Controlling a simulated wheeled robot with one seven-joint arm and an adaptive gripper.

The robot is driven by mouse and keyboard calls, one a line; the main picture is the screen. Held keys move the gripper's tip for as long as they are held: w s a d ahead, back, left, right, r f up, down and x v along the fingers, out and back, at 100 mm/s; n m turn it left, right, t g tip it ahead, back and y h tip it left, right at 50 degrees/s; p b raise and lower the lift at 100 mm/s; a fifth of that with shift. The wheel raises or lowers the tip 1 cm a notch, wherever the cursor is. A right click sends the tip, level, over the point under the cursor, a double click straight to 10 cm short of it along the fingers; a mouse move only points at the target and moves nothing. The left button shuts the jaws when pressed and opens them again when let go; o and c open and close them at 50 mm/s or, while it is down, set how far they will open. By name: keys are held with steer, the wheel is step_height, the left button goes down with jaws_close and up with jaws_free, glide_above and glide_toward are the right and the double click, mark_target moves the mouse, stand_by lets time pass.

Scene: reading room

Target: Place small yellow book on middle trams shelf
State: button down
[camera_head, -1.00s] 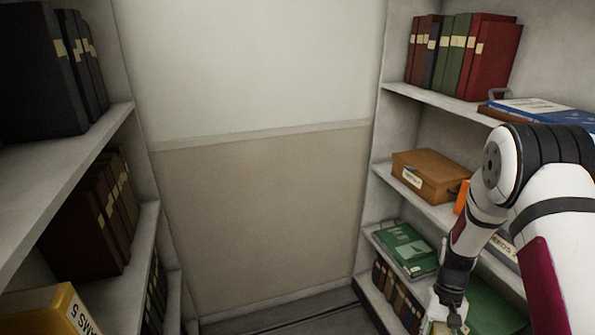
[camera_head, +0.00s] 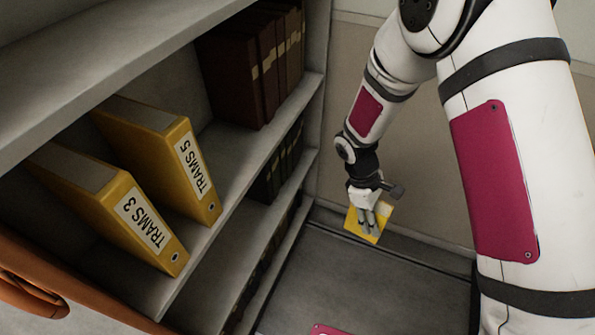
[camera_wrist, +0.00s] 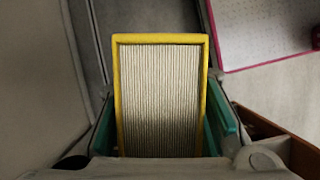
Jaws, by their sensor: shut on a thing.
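My gripper (camera_head: 369,212) is shut on the small yellow book (camera_head: 381,227) and holds it in the air over the floor, to the right of the left-hand shelves. In the wrist view the yellow book (camera_wrist: 160,95) sits between the green-lined fingers, its page edges facing the camera. Two yellow binders stand on a shelf (camera_head: 225,205) at the left: TRAMS 3 (camera_head: 115,207) in front and TRAMS 5 (camera_head: 165,155) behind it. A gap shows between the two binders. The book is apart from the shelf.
Dark brown volumes (camera_head: 255,65) stand farther back on the same shelf. More dark books (camera_head: 277,172) are on the shelf below. An upper shelf board (camera_head: 130,55) overhangs the binders. An orange-brown object (camera_head: 40,285) is at the lower left. The floor (camera_head: 370,285) is mostly clear.

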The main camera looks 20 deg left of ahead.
steer(key=a+r+n+t+y+b, duration=0.15)
steer(key=a+n+t, duration=0.25)
steer(key=a+n, duration=0.55)
step_height(320, 180, up, 16)
steer(key=n+g+y+b, duration=0.2)
steer(key=n+y+b, duration=0.6)
steer(key=n, duration=2.1)
glide_above(218, 155)
steer(key=d, duration=0.4)
steer(key=shift+s+a+r+m+h, duration=0.15)
steer(key=shift+a+r+m+h, duration=0.05)
steer(key=shift+a+m+h, duration=0.05)
steer(key=a, duration=0.3)
steer(key=shift+a, duration=0.4)
steer(key=shift+w+d+f, duration=0.2)
steer(key=shift+f, duration=0.6)
steer(key=shift+f, duration=0.1)
